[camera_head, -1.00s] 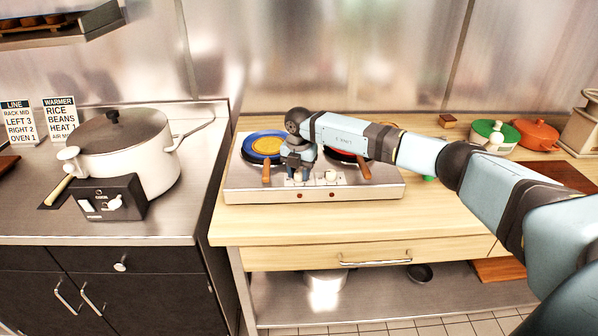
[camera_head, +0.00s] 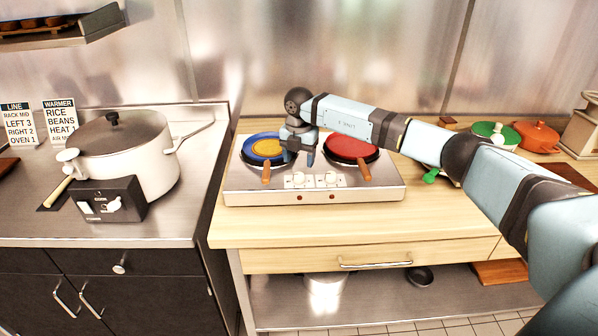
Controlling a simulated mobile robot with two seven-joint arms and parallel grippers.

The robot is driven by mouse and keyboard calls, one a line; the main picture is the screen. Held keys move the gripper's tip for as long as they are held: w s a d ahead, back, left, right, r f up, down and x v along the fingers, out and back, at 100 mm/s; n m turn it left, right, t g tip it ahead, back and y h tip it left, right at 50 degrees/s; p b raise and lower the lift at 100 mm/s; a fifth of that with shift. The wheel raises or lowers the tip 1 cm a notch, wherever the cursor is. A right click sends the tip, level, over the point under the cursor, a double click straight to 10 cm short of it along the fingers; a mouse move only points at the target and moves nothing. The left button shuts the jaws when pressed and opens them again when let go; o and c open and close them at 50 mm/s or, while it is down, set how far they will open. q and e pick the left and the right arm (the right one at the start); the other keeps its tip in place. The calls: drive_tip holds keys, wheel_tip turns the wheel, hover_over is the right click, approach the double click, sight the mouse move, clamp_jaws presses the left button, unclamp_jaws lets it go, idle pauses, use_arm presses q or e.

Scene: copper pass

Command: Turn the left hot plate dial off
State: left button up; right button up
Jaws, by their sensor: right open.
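The silver two-burner hot plate (camera_head: 240,188) stands on the wooden counter. The left dial (camera_head: 299,180), white, is on its front panel and fully in view; the right dial (camera_head: 331,178) is beside it. My right gripper (camera_head: 299,159) is open and empty, pointing down just above and behind the left dial, apart from it. The gripper is between a blue pan (camera_head: 248,153) with yellow contents on the left burner and a red-filled pan (camera_head: 350,148) on the right burner. My left gripper is not in view.
Both pans' brown handles (camera_head: 364,172) stick out over the front, flanking the dials. A white pot (camera_head: 150,160) on a warmer (camera_head: 125,205) stands left. A green-handled item (camera_head: 432,175) lies right of the hot plate, near my arm. The front counter strip (camera_head: 300,228) is clear.

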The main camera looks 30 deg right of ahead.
sight(299, 175)
wheel_tip(299, 175, up, 8)
drive_tip(key=shift+b, duration=0.3)
drive_tip(key=shift+a, duration=0.1)
idle(0.3)
